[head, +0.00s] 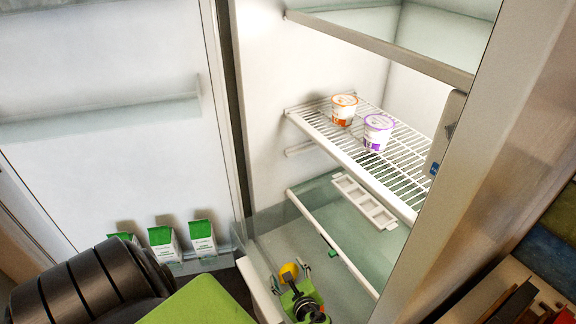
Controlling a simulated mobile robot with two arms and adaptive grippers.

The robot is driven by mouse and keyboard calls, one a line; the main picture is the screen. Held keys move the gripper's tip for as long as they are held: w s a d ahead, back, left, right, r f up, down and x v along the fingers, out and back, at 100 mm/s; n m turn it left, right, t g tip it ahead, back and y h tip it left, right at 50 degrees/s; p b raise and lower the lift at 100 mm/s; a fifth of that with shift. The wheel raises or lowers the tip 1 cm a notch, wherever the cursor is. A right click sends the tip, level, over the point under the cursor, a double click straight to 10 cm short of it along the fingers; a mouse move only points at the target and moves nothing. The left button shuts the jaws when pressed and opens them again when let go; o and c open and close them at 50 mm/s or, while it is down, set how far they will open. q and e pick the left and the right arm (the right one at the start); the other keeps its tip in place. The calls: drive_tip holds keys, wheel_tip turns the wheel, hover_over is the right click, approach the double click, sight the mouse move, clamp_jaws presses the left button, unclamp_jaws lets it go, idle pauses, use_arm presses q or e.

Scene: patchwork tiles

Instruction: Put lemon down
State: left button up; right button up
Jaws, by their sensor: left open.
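The yellow lemon (288,271) is low in the open fridge, at the far end of my left gripper (294,281). My left gripper reaches into the lower part of the fridge, below the wire shelf. It is open, and the lemon is at its fingertips. I cannot tell whether the fingers touch it or what exactly lies under it. My right gripper is not in view.
A wire shelf (405,176) above holds an orange-marked cup (343,110) and a purple-marked cup (377,132). Green-and-white cartons (202,238) stand in the open door (110,150) at left. The fridge's right wall edge (470,150) is close.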

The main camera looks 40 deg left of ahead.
use_arm(q)
drive_tip(key=shift+r, duration=0.25)
drive_tip(key=v, duration=0.8)
drive_tip(key=shift+a+r, duration=0.2)
